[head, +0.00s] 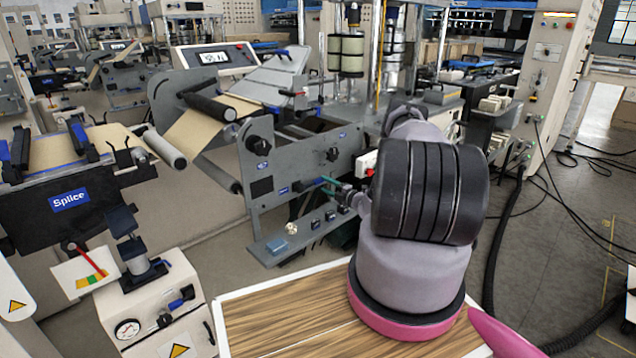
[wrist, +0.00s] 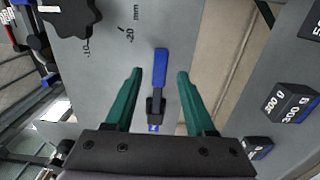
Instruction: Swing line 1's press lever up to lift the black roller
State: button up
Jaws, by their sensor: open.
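My gripper (head: 330,185) has two teal fingers and is at the grey side plate (head: 302,160) of the machine in the head view. In the wrist view my gripper (wrist: 159,74) is open, with one finger on each side of a small lever (wrist: 160,66). The lever has a blue handle and a black base, and neither finger visibly touches it.
A black knob (wrist: 72,14) and a mm scale sit on the plate near the lever. Black weight blocks (wrist: 290,101) lie to the right in the wrist view. The Splice table (head: 70,200) stands at left, and a wood-topped surface (head: 285,318) lies below my arm.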

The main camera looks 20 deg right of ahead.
aim_at(320, 182)
jog(key=x, duration=0.5)
grip_shut()
dwell(1.4)
